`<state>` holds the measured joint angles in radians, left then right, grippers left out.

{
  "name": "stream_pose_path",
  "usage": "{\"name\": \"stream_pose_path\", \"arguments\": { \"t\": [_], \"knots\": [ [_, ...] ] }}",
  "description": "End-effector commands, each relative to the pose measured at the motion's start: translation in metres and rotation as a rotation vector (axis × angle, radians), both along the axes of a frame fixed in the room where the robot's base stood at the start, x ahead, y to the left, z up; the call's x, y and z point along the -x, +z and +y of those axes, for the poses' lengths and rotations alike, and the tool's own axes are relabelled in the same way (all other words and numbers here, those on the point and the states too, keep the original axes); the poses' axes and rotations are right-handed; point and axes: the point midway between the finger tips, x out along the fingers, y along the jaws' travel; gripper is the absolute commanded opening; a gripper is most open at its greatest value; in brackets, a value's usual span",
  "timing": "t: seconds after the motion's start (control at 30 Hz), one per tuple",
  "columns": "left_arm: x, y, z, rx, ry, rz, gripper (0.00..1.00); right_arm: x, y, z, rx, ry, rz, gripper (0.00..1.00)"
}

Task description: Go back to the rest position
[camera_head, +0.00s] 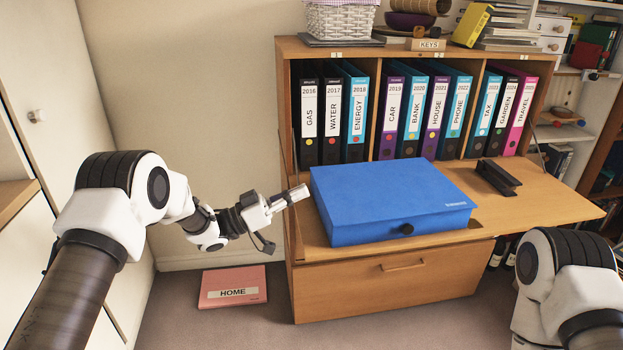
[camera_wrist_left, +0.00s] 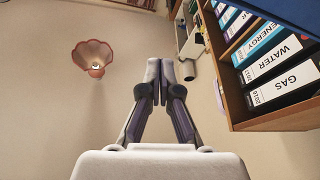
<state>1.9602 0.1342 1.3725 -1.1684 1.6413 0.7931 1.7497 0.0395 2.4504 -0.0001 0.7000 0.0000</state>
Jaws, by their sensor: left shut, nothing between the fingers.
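My left gripper (camera_head: 294,194) is shut and empty. In the head view it is in the air beside the left edge of the bureau, close to the left side of a blue box file (camera_head: 390,198). In the left wrist view its two fingers (camera_wrist_left: 160,85) are together with nothing between them. My right arm comes in at the lower right of the head view, but its gripper is out of view.
The bureau's open flap (camera_head: 545,190) carries the blue box and a dark hole punch (camera_head: 498,178). Labelled binders (camera_head: 333,115) stand in the bureau behind. A pink HOME folder (camera_head: 233,287) lies on the floor. A white cabinet (camera_head: 50,120) stands at the left.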

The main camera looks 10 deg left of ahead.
Motion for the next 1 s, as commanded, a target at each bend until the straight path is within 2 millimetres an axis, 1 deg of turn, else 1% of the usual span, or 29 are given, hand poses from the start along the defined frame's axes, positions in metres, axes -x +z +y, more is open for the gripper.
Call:
{"name": "stream_pose_path", "arguments": {
  "t": [0.03, 0.1, 0.23, 0.33, 0.4, 0.43, 0.47, 0.5, 0.53, 0.57, 0.6, 0.63, 0.67, 0.7, 0.77, 0.8, 0.87, 0.9, 0.97, 1.0],
  "knots": [
    [0.004, -0.006, 0.012, 0.003, 0.003, 0.0, 0.0, 0.0, -0.003, 0.0, 0.0, 0.0, 0.0, 0.59],
    [0.009, -0.011, 0.026, 0.001, 0.003, -0.001, 0.0, 0.0, -0.004, 0.0, 0.0, -0.001, -0.001, 0.59],
    [0.016, -0.017, 0.042, 0.001, 0.001, -0.001, 0.0, 0.0, -0.004, 0.0, 0.0, -0.001, -0.001, 0.59],
    [0.018, -0.016, 0.045, 0.0, -0.004, 0.008, 0.0, 0.0, 0.004, 0.0, 0.0, -0.001, 0.0, 0.59],
    [0.022, -0.014, 0.038, -0.005, -0.017, 0.028, 0.0, 0.0, 0.019, 0.0, 0.0, 0.0, 0.0, 0.59],
    [0.027, -0.017, 0.032, -0.005, -0.028, 0.056, 0.0, 0.0, 0.027, 0.0, 0.0, 0.0, 0.0, 0.59],
    [0.035, -0.022, 0.024, 0.002, -0.032, 0.104, 0.0, 0.0, 0.037, 0.0, 0.0, 0.0, 0.0, 0.59],
    [0.046, -0.035, 0.015, 0.022, -0.006, 0.195, 0.0, 0.0, 0.05, 0.0, 0.0, 0.0, -0.001, 0.59],
    [0.053, -0.049, 0.01, 0.026, 0.032, 0.274, 0.0, 0.0, 0.057, 0.0, 0.0, 0.0, -0.001, 0.59],
    [0.06, -0.066, 0.007, 0.018, 0.085, 0.352, 0.0, 0.0, 0.064, 0.0, 0.0, 0.0, -0.002, 0.59],
    [0.072, -0.091, 0.005, -0.011, 0.167, 0.457, 0.0, 0.0, 0.072, 0.0, 0.0, 0.0, -0.002, 0.59],
    [0.082, -0.11, 0.006, -0.042, 0.228, 0.531, 0.0, 0.0, 0.077, 0.0, 0.0, 0.0, -0.001, 0.59],
    [0.095, -0.129, 0.007, -0.081, 0.287, 0.601, 0.0, 0.0, 0.081, 0.0, 0.0, -0.001, -0.001, 0.59],
    [0.113, -0.154, 0.011, -0.143, 0.36, 0.694, 0.0, 0.0, 0.086, 0.0, 0.0, -0.001, -0.001, 0.59],
    [0.149, -0.188, 0.021, -0.257, 0.461, 0.832, 0.0, 0.0, 0.092, 0.0, 0.0, -0.001, -0.001, 0.59],
    [0.177, -0.209, 0.03, -0.345, 0.52, 0.921, 0.0, 0.0, 0.096, 0.0, 0.0, -0.001, -0.001, 0.59],
    [0.223, -0.234, 0.045, -0.486, 0.592, 1.053, 0.0, 0.0, 0.1, 0.0, 0.0, 0.0, -0.001, 0.59],
    [0.256, -0.247, 0.056, -0.584, 0.63, 1.137, 0.0, 0.0, 0.102, 0.0, 0.0, 0.0, -0.001, 0.59],
    [0.306, -0.26, 0.073, -0.732, 0.67, 1.255, 0.0, 0.0, 0.103, 0.0, 0.0, 0.0, -0.001, 0.59],
    [0.337, -0.265, 0.084, -0.825, 0.687, 1.327, 0.0, 0.0, 0.102, 0.0, 0.0, 0.0, -0.001, 0.59]
  ]
}}
